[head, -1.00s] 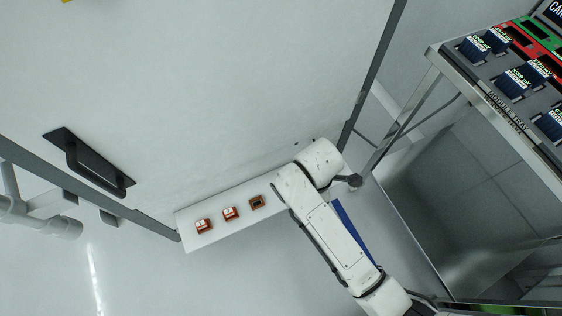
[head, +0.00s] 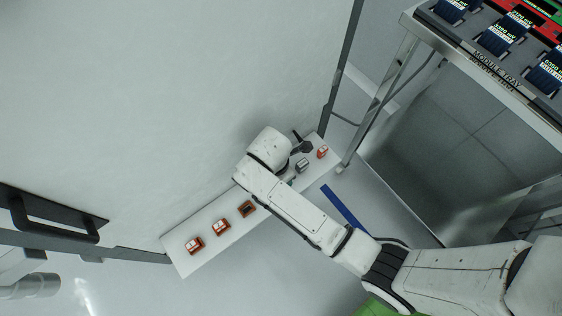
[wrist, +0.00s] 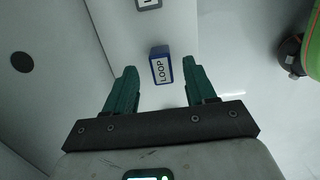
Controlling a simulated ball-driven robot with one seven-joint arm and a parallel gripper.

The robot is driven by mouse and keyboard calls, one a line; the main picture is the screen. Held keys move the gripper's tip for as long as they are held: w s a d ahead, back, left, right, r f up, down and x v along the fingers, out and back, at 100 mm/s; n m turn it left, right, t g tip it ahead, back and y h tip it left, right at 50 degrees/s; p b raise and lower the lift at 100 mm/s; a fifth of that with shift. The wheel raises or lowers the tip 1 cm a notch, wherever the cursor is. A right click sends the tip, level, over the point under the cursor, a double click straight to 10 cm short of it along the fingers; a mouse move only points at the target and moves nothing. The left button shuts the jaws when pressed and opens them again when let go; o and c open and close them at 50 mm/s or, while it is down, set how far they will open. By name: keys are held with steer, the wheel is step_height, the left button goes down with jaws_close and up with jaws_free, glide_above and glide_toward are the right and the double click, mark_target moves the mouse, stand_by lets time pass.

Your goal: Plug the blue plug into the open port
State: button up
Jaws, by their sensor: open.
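A small blue plug (wrist: 161,68) with a white "LOOP" label sits on a white ledge in the wrist view. My gripper (wrist: 159,66) is open, with one green finger on either side of the plug and visible gaps to both. I cannot tell how far the plug lies beyond the fingertips. In the head view the plug is hidden by my arm, and my gripper is mostly hidden. An orange-framed port with a dark opening (head: 246,209) lies on the ledge (head: 215,240), left of my arm.
Two orange modules with white labels, one (head: 221,226) and another (head: 194,245), sit left of the dark port. A grey module (head: 302,165) and an orange one (head: 322,152) sit near the ledge's right end. A module tray (head: 490,57) stands at upper right.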

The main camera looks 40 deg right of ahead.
steer(key=f, duration=0.1)
steer(key=f+b, duration=0.1)
steer(key=f, duration=0.2)
steer(key=shift+s+d+f, duration=0.1)
steer(key=shift+d+f, duration=0.05)
steer(key=shift+d, duration=0.1)
jaws_close()
